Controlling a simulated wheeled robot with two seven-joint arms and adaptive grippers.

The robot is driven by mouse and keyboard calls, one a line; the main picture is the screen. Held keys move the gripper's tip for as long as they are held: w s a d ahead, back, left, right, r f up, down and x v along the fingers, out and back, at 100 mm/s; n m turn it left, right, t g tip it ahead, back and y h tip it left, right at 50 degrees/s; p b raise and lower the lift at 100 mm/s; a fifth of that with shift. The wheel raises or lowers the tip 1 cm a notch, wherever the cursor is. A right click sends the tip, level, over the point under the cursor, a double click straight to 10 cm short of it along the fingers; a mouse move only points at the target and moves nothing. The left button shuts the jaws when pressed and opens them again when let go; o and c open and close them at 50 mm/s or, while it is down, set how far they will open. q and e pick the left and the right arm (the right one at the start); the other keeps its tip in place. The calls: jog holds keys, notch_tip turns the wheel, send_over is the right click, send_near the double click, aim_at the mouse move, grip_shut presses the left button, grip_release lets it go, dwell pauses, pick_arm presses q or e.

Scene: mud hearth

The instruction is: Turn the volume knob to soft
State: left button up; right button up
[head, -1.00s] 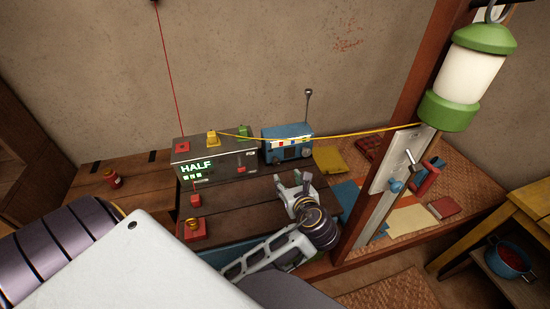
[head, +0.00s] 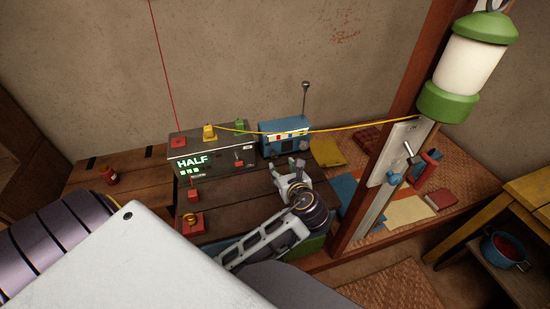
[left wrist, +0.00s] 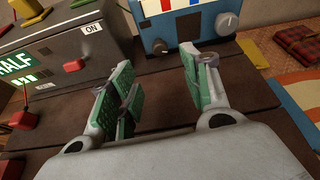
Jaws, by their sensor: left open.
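The blue radio (head: 285,136) stands at the back of the dark wooden chest, right of the grey box. My right gripper is not in view.
The grey box (head: 213,158) with a lit HALF display is left of the radio. A yellow cable (head: 360,130) runs from it to the post. A red lever block (head: 193,225) sits at the front. A lantern (head: 465,60) hangs on the right.

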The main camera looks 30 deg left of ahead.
aim_at(274, 157)
pick_arm(q)
jog(key=x, duration=0.9)
jog(key=shift+w+a+f, duration=0.5)
jog(key=shift+w+a, duration=0.15)
jog(key=shift+a, duration=0.1)
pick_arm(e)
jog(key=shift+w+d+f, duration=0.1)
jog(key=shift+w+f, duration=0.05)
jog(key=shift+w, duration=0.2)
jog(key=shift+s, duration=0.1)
